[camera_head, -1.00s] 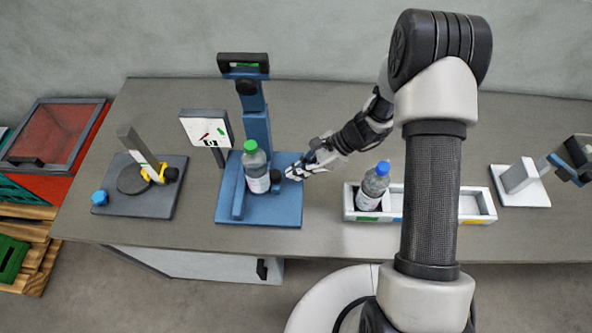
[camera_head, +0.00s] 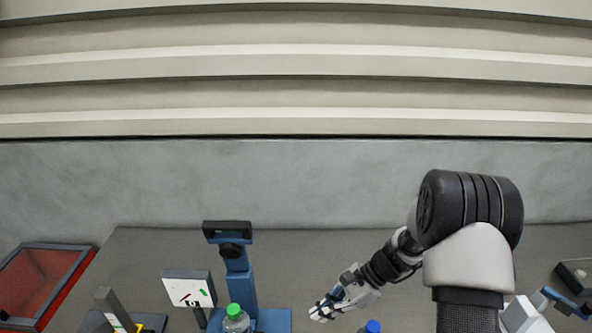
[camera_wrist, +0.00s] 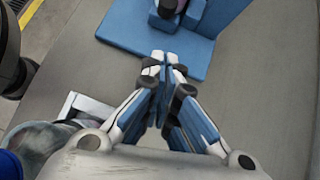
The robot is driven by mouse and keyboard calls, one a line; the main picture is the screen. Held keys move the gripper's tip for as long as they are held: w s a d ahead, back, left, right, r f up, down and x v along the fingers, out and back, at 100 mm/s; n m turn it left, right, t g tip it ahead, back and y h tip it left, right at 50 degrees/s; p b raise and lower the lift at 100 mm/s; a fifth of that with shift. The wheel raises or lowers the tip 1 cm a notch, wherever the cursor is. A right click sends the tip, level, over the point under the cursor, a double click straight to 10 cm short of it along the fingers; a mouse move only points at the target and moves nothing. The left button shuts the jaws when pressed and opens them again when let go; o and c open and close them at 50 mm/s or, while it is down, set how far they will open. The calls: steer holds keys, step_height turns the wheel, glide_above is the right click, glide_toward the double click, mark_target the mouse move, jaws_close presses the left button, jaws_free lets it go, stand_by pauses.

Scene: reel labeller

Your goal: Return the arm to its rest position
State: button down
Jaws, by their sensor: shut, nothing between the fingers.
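My gripper (camera_head: 322,311) is shut and empty. In the head view it hangs over the table just right of the blue labeller stand (camera_head: 243,289). In the wrist view my gripper (camera_wrist: 158,62) points at the stand's blue base (camera_wrist: 190,48), with its fingertips together. My arm reaches in from the right side of the head view, bent at the elbow. Its lower part is cut off by the bottom edge.
A green-capped bottle (camera_head: 236,322) stands at the labeller. A blue-capped bottle (camera_head: 371,327) is right of my gripper, mostly out of frame. A white sign panel (camera_head: 189,289) stands left of the labeller. A red bin (camera_head: 38,283) is at far left. The table's back strip (camera_head: 330,250) is clear.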

steer(key=s+r+n+h+b, duration=0.1)
steer(key=s+r+n+h, duration=0.2)
steer(key=r, duration=0.6)
steer(key=s+d+r+n+t+h+b, duration=0.2)
steer(key=s+r+n, duration=0.4)
steer(key=s, duration=0.3)
steer(key=s+d+r+n+t+h+b, duration=0.1)
steer(key=s+d+r+n+t+h, duration=0.2)
steer(key=s+r+n, duration=0.3)
steer(key=s+n+t, duration=0.1)
steer(key=s, duration=0.3)
steer(key=shift+d+h+b, duration=0.4)
stand_by(0.4)
